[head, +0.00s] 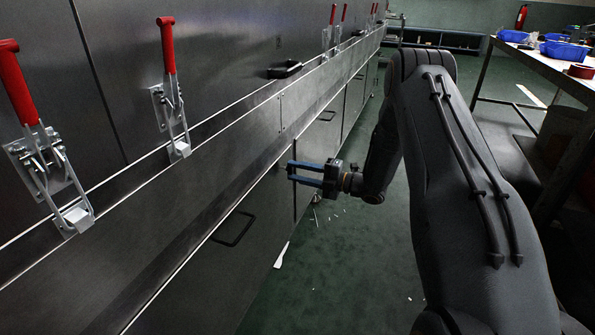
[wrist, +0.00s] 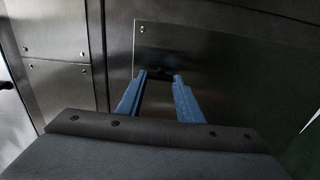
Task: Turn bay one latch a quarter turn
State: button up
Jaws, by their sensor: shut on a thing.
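My gripper (head: 290,172) reaches left to the dryer's lower metal panel (head: 255,205), low on its side. Its two blue fingers are shut on a small dark latch (wrist: 159,73) on a framed panel (wrist: 205,62) in the wrist view. The fingertips sit on either side of the latch, with a visible gap between the fingers. The latch is small and in shadow, so its angle cannot be told. In the head view the latch is not clearly visible at the fingertips.
Red-handled toggle clamps (head: 167,48) line the upper dryer wall. A black pull handle (head: 232,228) is on the lower panel, nearer than the gripper. A worktable (head: 560,72) with blue bins stands at right. Green floor (head: 335,260) between is mostly clear, with small white scraps.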

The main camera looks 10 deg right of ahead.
dwell(0.4)
jog(key=o, duration=1.1)
jog(key=shift+p+v, duration=0.85)
jog(key=shift+v, duration=3.05)
jog(key=shift+w, duration=0.1)
